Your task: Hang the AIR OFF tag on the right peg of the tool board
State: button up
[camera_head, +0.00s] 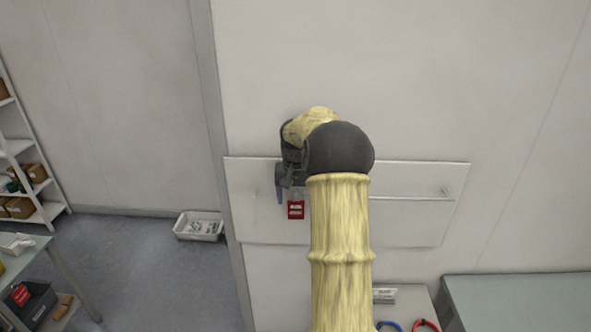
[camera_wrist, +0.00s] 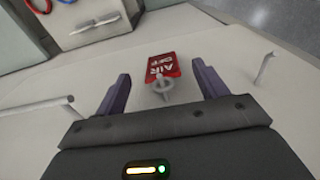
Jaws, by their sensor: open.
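The red AIR OFF tag (camera_wrist: 166,64) lies against the pale tool board (camera_wrist: 225,48) in the wrist view, its lettering facing the camera. A light grey peg (camera_wrist: 159,75) sticks out at its top edge, with a pale ring around it; the tag appears to hang there. My gripper (camera_wrist: 161,70) is open, one dark finger on each side of the peg and tag, touching neither as far as I see. In the head view the tag (camera_head: 296,210) hangs upright just below my gripper (camera_head: 284,184). My arm hides the board's middle.
Another peg (camera_wrist: 265,68) stands to the right in the wrist view; it is the left peg (camera_head: 254,194) in the head view. A rail (camera_head: 410,198) runs along the board's right part. Blue and red rings (camera_head: 425,325) lie on a bench below.

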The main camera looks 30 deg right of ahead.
notch_tip(320, 180, up, 13)
jog(key=b, duration=0.1)
jog(key=shift+s+a+b, duration=0.4)
jog(key=shift+s, duration=0.05)
jog(key=shift+a+f, duration=0.1)
jog(key=shift+f, duration=0.05)
jog(key=s+a+f+n+t+b, duration=0.1)
jog(key=s+a+f+n, duration=0.3)
jog(key=a+f, duration=0.55)
jog(key=s+a+f+n+b, duration=0.15)
jog(key=s+a+f, duration=0.45)
jog(key=a, duration=0.6)
jog(key=s+a+f+n, duration=0.1)
jog(key=s+a+f, duration=0.1)
jog(key=s, duration=0.3)
jog(key=s+a+f+n+t, duration=0.1)
jog(key=s+a+f, duration=0.1)
jog(key=s, duration=0.3)
jog(key=shift+s+a+f, duration=0.2)
jog(key=shift+a+f, duration=0.15)
jog(key=shift+f, duration=0.4)
dwell(0.8)
